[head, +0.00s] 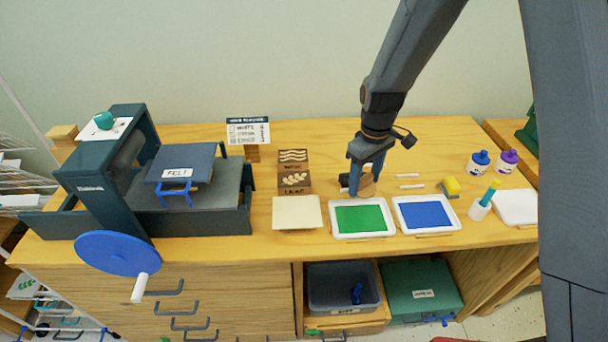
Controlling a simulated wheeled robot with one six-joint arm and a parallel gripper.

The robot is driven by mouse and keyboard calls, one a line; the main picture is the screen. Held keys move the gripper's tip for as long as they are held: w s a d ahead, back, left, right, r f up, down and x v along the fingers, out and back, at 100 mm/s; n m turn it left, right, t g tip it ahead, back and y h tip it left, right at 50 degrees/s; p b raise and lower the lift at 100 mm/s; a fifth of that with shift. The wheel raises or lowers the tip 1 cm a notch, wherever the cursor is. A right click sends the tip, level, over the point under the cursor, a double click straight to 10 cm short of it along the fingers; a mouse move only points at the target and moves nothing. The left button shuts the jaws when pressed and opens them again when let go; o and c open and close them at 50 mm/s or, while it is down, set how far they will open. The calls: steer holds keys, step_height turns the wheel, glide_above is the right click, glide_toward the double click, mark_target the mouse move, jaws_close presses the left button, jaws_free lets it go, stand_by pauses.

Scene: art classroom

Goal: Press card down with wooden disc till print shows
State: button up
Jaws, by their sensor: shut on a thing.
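A wooden disc (367,187) is at my gripper (362,186), behind the green ink tray. My gripper points down and is shut on the disc; its fingers partly cover it. I cannot tell whether the disc touches the table. A blank cream card (297,213) lies flat on the table, left of the green tray and apart from my gripper. Two brown carved blocks lie behind the card: a wave block (293,157) and a leaf block (295,182). No print shows on the card's upper face.
A green ink tray (332,232) and a blue ink tray (397,222) lie at the front edge. A press (240,213) with a blue wheel (118,253) fills the left.

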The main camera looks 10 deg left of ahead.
mark_target(306, 210)
steer(key=s+a+r+n+p, duration=0.2)
steer(key=s+a+n, duration=0.25)
steer(key=a, duration=0.25)
steer(key=s+a+r+n+p, duration=0.1)
steer(key=s+a+r+n, duration=0.15)
steer(key=a+n, duration=0.4)
steer(key=shift+s+a+f+b, duration=0.15)
steer(key=shift+f+b, duration=0.5)
steer(key=shift+f, duration=0.4)
steer(key=shift+a+f+b, duration=0.2)
steer(key=shift+f+b, duration=0.5)
steer(key=shift+f, duration=0.4)
steer(key=shift+s+a+f+b, duration=0.15)
steer(key=shift+f+b, duration=0.5)
steer(key=shift+f, duration=0.4)
steer(key=shift+f, duration=0.55)
steer(key=shift+r, duration=0.1)
step_height(306, 210, up, 7)
steer(key=p, duration=0.4)
steer(key=shift+w, duration=0.15)
